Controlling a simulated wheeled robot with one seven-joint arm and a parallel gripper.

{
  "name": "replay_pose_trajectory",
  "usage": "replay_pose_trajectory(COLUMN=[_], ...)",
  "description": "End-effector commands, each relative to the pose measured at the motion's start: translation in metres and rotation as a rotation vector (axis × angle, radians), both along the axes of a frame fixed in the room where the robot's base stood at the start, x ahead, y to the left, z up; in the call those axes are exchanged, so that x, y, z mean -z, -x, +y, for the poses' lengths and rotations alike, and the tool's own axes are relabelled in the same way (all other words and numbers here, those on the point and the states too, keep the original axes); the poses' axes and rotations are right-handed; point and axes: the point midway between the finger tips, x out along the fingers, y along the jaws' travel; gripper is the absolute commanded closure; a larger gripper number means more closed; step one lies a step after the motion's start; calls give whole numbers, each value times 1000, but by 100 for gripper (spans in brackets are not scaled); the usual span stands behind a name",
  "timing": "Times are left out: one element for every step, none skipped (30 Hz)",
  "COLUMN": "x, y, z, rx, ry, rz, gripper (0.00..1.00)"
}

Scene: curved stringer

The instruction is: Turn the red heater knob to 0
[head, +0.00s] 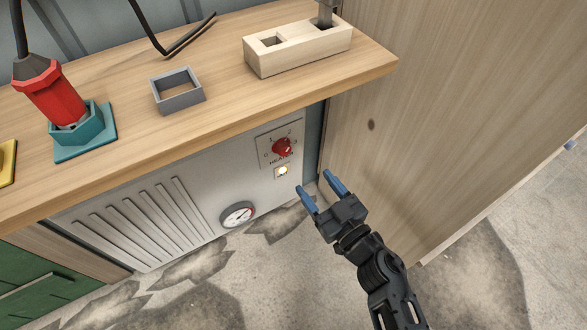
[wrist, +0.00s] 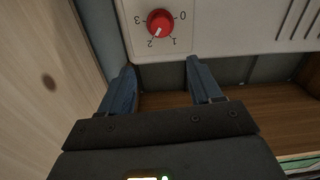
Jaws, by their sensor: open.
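The red heater knob (head: 282,147) sits on a small labelled plate on the grey heater panel, under the worktop. In the wrist view the knob (wrist: 160,20) is at the top centre, with 0, 1, 2 and 3 printed around it. Its white pointer mark aims at about the 2. My gripper (head: 313,181) has blue fingers and is open and empty. It is in front of the panel, below and to the right of the knob in the head view, and not touching it. In the wrist view the knob appears beyond the gap between the fingertips (wrist: 160,64).
A lit lamp (head: 282,171) is just below the knob. A round gauge (head: 238,214) and vent slats are further left. A wooden side panel (head: 400,110) stands close on the right. The worktop (head: 225,125) overhangs above, holding a wooden block (head: 298,47) and other fixtures.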

Motion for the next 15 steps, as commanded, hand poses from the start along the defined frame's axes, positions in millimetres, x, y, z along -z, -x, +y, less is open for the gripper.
replay_pose_trajectory(x=[11,13,14,16,16,17,17,18,17,17,18,18,18,18,19], y=[-14,-19,-24,-27,-30,-33,-35,-38,-41,-43,-46,-50,-54,-58,-63], z=[7,10,13,15,17,19,20,22,24,26,29,32,35,38,41], rx=[-18,-27,-37,-43,-48,-53,-56,-57,-59,-59,-59,-59,-59,-58,-58], ry=[8,10,15,15,18,20,21,22,21,22,22,23,23,23,22], rz=[-3,-2,-1,0,0,1,1,2,1,1,1,0,-1,-1,1], gripper=[36,36,36,36,36,36,36,36,36,36,36,36,36,36,36])
